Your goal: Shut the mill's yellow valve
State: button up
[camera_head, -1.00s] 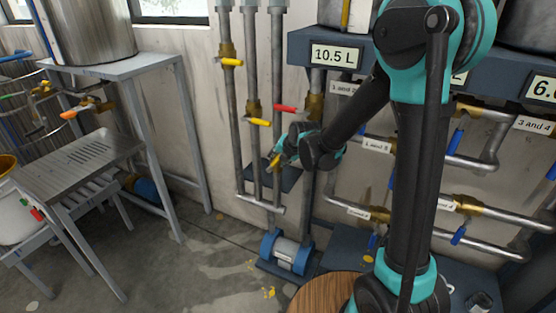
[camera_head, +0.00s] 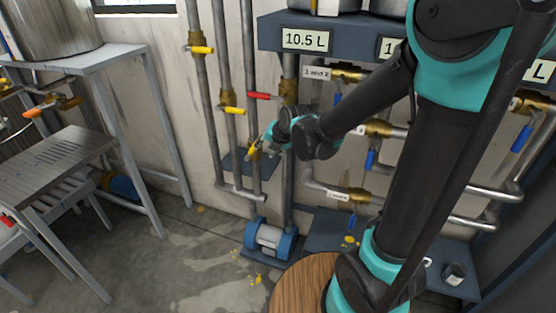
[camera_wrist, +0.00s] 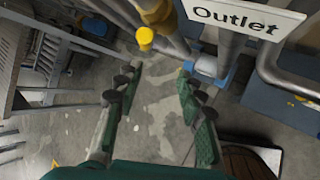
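In the head view, yellow handles show on the upright pipes at the upper left (camera_head: 202,49) and lower, in the middle (camera_head: 235,110). A further yellow part (camera_head: 253,148) shows beside my gripper (camera_head: 264,143), partly hidden by it. In the wrist view, a yellow valve handle (camera_wrist: 145,38) points towards the camera, with its brass body above it at the top edge. I cannot tell which head-view handle this is. My gripper (camera_wrist: 158,78) is open and empty, its two fingers wide apart. The handle lies ahead of the fingertips and appears not to touch them.
An "Outlet" sign (camera_wrist: 245,22) and pipes stand close on the right in the wrist view. A red handle (camera_head: 259,95) is near my gripper. A blue motor (camera_head: 270,239) stands below, beside a round wooden top (camera_head: 300,283). A metal table (camera_head: 95,65) is left; open floor lies between.

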jog(key=s+d, duration=0.4)
jog(key=s, duration=0.2)
jog(key=shift+d, duration=0.15)
jog(key=shift+c, duration=0.3)
